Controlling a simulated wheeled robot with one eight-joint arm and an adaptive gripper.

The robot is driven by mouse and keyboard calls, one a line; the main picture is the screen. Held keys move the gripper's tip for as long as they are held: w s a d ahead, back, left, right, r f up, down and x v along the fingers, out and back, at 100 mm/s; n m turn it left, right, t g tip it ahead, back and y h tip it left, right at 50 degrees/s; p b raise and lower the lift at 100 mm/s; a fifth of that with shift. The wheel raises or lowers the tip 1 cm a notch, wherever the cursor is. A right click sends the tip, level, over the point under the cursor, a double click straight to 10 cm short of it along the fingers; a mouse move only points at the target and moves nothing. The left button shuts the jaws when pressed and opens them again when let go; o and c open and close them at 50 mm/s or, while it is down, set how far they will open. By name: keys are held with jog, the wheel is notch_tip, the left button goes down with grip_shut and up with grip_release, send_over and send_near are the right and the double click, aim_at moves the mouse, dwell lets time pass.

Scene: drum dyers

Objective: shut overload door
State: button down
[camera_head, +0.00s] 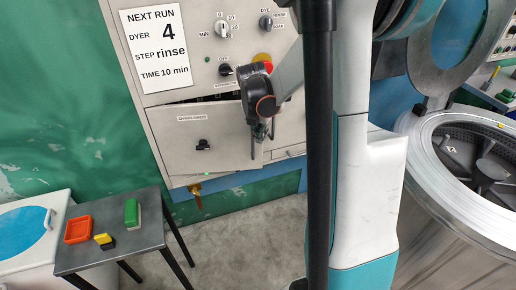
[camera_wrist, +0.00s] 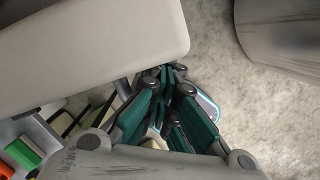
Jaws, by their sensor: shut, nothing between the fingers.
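The overload door (camera_head: 190,153) is a pale grey flap with a label and a small black knob, low on the dyer's control cabinet. It tilts outward, and a dark gap shows along its top edge. My gripper (camera_head: 258,146) is in front of the door's right end, fingers pointing down; whether it touches the door I cannot tell. In the wrist view my gripper (camera_wrist: 172,112) is shut and empty. A pale panel with a rounded corner, which seems to be the door (camera_wrist: 90,50), lies close beside the fingers there.
A dark side table (camera_head: 115,245) at lower left holds an orange tray (camera_head: 78,230), a green block (camera_head: 131,213) and a yellow-black item (camera_head: 104,241). A large metal drum (camera_head: 455,180) stands at right. Dials and a notice (camera_head: 156,48) are above the door. Concrete floor below is clear.

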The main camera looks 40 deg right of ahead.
jog(key=shift+w+d, duration=0.45)
jog(key=shift+w, duration=0.3)
jog(key=shift+w+d, duration=0.5)
jog(key=shift+w, duration=0.25)
jog(key=shift+w+d, duration=0.45)
jog(key=shift+w, duration=0.3)
jog(key=shift+a, duration=0.1)
